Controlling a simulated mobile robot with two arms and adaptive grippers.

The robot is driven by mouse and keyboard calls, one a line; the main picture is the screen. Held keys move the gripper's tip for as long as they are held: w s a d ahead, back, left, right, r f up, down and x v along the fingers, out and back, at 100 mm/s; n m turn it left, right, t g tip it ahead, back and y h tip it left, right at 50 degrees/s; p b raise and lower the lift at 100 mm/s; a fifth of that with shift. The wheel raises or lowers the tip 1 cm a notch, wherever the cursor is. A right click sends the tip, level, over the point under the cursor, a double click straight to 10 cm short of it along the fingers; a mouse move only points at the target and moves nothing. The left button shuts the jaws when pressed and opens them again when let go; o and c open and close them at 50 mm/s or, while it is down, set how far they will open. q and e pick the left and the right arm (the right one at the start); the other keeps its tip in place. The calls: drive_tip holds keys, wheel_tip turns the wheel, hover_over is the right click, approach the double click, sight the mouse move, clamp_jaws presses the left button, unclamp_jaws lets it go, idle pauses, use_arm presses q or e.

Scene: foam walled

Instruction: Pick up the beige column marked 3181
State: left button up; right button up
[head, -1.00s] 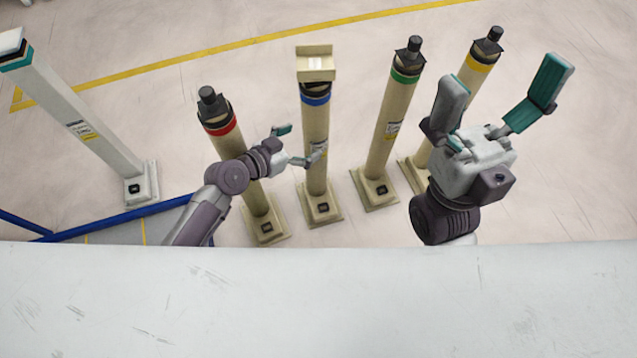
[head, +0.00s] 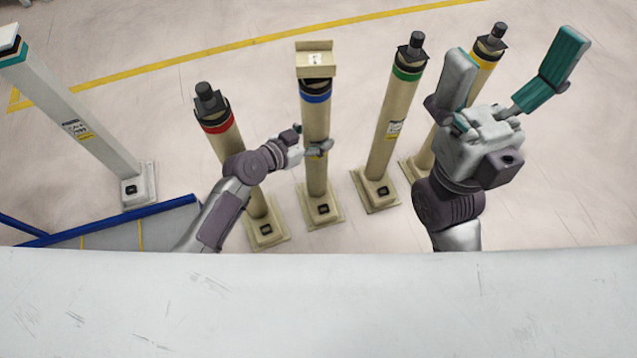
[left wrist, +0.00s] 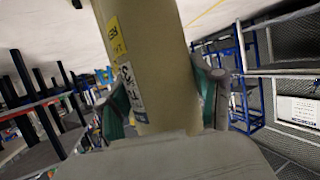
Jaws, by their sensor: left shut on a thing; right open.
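A beige column with a blue band (head: 316,115) stands upright on a square base in the middle of the head view, with a beige block on its top. My left gripper (head: 318,149) is shut on this column around the middle of its shaft. In the left wrist view the column (left wrist: 158,60) fills the space between the teal finger pads, with a yellow label and a white label on its side. I cannot read the number on it. My right gripper (head: 518,88) is open and empty, raised at the right with its fingers apart.
Beige columns with a red band (head: 219,135), a green band (head: 393,120) and a yellow band (head: 484,60) stand close by. A white column (head: 75,120) stands at the left near a blue rail (head: 125,220). A pale surface (head: 320,305) crosses the front. Bare floor lies behind.

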use_arm(q)
drive_tip(key=c, duration=0.5)
drive_tip(key=shift+w+r, duration=0.15)
drive_tip(key=shift+r, duration=0.1)
clamp_jaws()
drive_tip(key=shift+r, duration=0.1)
